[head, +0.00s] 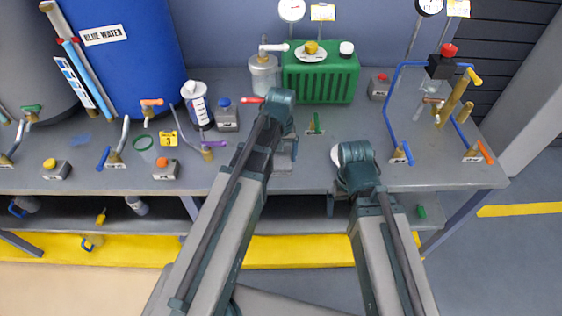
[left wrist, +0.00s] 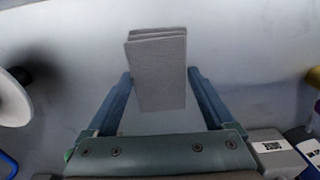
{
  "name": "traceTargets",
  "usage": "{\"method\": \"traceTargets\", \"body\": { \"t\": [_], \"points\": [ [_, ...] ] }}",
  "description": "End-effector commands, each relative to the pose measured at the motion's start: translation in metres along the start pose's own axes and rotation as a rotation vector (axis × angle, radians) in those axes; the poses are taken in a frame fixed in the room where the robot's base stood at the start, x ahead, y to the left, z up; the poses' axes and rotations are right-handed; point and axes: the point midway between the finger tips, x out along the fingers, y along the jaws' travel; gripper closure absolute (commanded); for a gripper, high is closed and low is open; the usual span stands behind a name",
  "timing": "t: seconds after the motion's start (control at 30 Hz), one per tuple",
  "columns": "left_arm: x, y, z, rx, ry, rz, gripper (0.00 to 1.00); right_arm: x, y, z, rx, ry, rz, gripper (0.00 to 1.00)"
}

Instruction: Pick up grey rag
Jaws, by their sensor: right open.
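The grey rag (left wrist: 160,75) is a folded, layered block in the left wrist view. It lies between the two blue-grey fingers of my left gripper (left wrist: 158,78), with a fingertip close to each side. I cannot tell whether the fingers press on it. In the head view my left gripper (head: 285,145) points down over the middle of the bench, and its arm hides much of what is beneath. My right gripper (head: 338,175) is open and empty, low at the bench's front edge.
A green ribbed container (head: 320,82) stands behind my left gripper, with a grey metal canister (head: 264,74) beside it. Blue piping (head: 388,115) rises to the right. A white bottle (head: 197,104) and several valves stand left.

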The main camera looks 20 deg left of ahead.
Motion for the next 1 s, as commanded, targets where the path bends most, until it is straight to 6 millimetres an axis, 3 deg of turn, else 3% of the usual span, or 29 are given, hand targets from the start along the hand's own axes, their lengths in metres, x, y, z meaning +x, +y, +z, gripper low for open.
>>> {"method": "traceTargets", "body": {
  "t": [0.03, 0.3, 0.67, 1.0],
  "points": [
    [0.000, 0.000, 0.000, 0.000, 0.000, 0.000, 0.23, 0.000, 0.000, 0.000, 0.000, 0.000, 0.000, 0.00],
    [0.000, 0.000, 0.000, 0.000, 0.000, 0.000, 0.70, 0.000, 0.000, 0.000, 0.000, 0.000, 0.000, 0.00],
    [-0.005, 0.000, 0.000, 0.000, 0.000, 0.000, 0.71, -0.005, 0.001, 0.000, 0.000, 0.000, 0.000, 0.00],
    [-0.041, 0.000, 0.000, 0.000, 0.000, 0.000, 0.71, -0.040, 0.004, 0.002, 0.000, 0.000, 0.000, 0.00]
  ]
}}
